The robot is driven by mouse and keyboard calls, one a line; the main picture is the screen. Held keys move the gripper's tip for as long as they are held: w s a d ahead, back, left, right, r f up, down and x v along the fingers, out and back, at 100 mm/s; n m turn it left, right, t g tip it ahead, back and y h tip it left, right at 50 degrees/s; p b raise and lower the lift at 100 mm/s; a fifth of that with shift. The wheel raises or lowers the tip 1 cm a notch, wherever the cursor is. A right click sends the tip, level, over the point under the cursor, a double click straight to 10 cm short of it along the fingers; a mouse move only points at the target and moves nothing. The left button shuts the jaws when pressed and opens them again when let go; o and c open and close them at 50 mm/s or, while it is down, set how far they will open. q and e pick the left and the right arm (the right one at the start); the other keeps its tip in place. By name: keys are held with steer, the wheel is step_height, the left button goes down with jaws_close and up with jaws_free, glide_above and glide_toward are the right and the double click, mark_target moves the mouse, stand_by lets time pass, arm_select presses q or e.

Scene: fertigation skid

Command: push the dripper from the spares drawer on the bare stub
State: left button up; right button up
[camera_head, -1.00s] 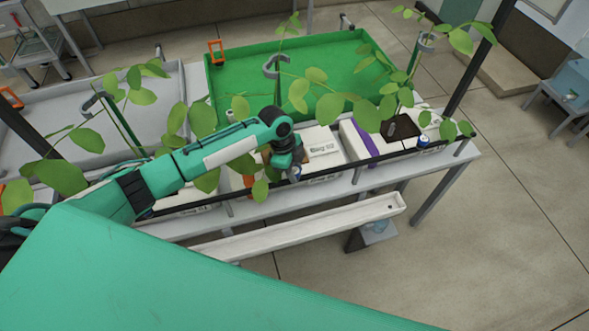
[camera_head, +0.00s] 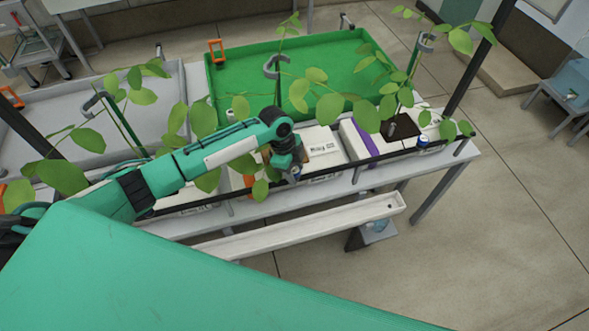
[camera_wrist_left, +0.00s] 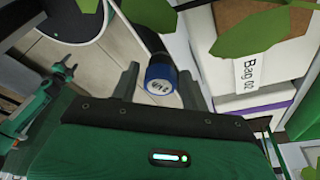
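My left gripper (camera_head: 292,168) is over the front of the bench, beside the white bag; its fingers are hard to make out in the head view. In the left wrist view its two fingers (camera_wrist_left: 158,78) are apart. A short cylinder with a blue band and pale printed end (camera_wrist_left: 160,87) shows between them, on a dark shaft, with a narrow gap on each side. I cannot tell whether it is the dripper. A similar blue-banded cylinder (camera_head: 423,142) is at the right of the bench. I cannot pick out the spares drawer or bare stub.
A dark rail runs along the bench front. White bags (camera_head: 322,147), one labelled, lie behind it, with a purple strip (camera_head: 363,138) and leafy plants around. A green tray (camera_head: 300,75) is behind. A white gutter (camera_head: 310,228) runs in front, below the bench.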

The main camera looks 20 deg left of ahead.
arm_select(q)
steer(key=shift+r+p, duration=2.1)
steer(key=shift+r, duration=0.25)
steer(key=o, duration=0.5)
steer(key=shift+o, duration=0.2)
step_height(320, 180, up, 9)
steer(key=p, duration=0.7)
steer(key=shift+p, duration=0.3)
